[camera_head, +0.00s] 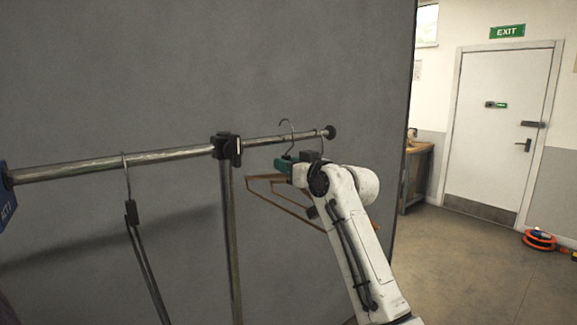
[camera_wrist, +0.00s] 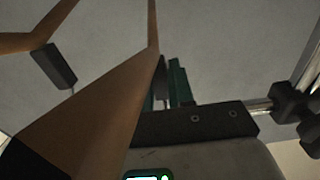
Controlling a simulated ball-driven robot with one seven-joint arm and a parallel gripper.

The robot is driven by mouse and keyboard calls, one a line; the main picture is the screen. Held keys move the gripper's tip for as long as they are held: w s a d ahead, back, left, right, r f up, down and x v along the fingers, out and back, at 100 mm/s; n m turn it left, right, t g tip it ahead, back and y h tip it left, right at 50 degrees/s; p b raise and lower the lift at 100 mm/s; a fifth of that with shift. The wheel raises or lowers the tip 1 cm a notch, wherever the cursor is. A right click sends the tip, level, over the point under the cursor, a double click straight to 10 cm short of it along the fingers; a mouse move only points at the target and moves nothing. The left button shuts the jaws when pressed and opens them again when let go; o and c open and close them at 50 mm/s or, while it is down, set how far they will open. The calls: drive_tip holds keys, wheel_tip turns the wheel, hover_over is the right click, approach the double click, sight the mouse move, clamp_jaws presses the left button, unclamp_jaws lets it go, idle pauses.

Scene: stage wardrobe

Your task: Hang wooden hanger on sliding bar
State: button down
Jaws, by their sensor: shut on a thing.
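The wooden hanger (camera_head: 264,190) is held by my gripper (camera_head: 285,165), whose teal fingers are shut on it near the neck. Its metal hook (camera_head: 288,124) rises above the sliding bar (camera_head: 262,142), close to the bar's right end. I cannot tell whether the hook rests on the bar or stands in front of it. In the wrist view the hanger (camera_wrist: 95,105) crosses close to the camera, and my teal gripper (camera_wrist: 174,82) is partly hidden behind it. My arm hides the hanger's right part in the head view.
A black clamp (camera_head: 226,147) joins the bar to an upright post (camera_head: 231,245). A black end knob (camera_head: 330,132) closes the right end. Another hanger (camera_head: 131,212) hangs left of the clamp. A grey partition (camera_head: 120,80) stands behind.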

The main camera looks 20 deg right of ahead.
drive_tip(key=shift+f, duration=0.2)
drive_tip(key=shift+f+b, duration=0.3)
drive_tip(key=shift+b, duration=0.1)
drive_tip(key=shift+f+b, duration=0.6)
drive_tip(key=shift+f, duration=0.45)
drive_tip(key=c, duration=0.9)
unclamp_jaws()
drive_tip(key=shift+s, duration=0.15)
